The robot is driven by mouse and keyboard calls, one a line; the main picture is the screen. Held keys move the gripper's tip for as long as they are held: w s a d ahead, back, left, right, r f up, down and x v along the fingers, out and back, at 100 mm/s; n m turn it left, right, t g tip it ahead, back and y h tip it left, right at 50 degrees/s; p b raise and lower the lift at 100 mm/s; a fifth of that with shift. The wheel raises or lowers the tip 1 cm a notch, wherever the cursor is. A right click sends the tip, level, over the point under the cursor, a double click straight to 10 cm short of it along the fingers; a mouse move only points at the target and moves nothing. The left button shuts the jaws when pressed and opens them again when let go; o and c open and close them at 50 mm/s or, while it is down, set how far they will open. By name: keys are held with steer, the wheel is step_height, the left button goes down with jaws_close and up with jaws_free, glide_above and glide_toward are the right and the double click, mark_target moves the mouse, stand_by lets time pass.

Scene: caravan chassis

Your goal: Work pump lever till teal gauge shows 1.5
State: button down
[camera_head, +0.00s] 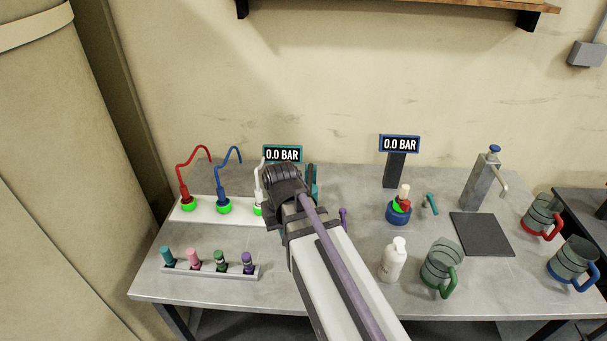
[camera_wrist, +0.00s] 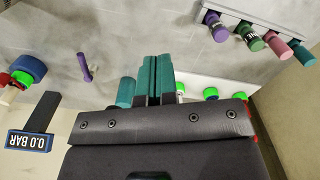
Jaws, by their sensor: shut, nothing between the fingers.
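The teal gauge (camera_head: 282,154) stands at the back of the table and reads 0.0 BAR. A teal part (camera_head: 313,180) shows just below and right of it, mostly hidden by my arm. My gripper shows in the wrist view (camera_wrist: 159,62) as two parallel teal fingers, closed together and empty. A teal cylinder (camera_wrist: 124,92) is beside the fingers there, partly behind my gripper body. A purple lever-like rod (camera_head: 343,216) stands right of my arm and also shows in the wrist view (camera_wrist: 85,67). I cannot tell whether the fingers touch anything. The pump lever cannot be identified with certainty.
A blue gauge (camera_head: 399,144) reads 0.0 BAR above a blue-based pump (camera_head: 398,214). A teal rod (camera_head: 430,203) is beside it. A white bottle (camera_head: 393,260), a green-handled mug (camera_head: 441,262) and a rack of pegs (camera_head: 240,272) stand nearer. A white tray (camera_head: 240,216) holds hooked tubes.

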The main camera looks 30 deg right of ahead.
mark_target(308, 187)
steer(key=w+d+r+m+p, duration=0.2)
steer(key=w+d+r, duration=0.1)
steer(key=d, duration=0.1)
steer(key=w+d+r+m+p, duration=0.2)
steer(key=w+d+r, duration=0.1)
steer(key=d, duration=0.1)
steer(key=w+d+r+m+g+p, duration=0.1)
steer(key=w+d+r+p, duration=0.1)
steer(key=w+d+r, duration=0.1)
steer(key=shift+w+d+r+m+y+p, duration=0.2)
steer(key=shift+w+d+m+y+p, duration=0.2)
steer(key=shift+d, duration=0.25)
steer(key=f+b, duration=0.7)
steer(key=shift+s+a, duration=0.2)
steer(key=shift+s, duration=0.1)
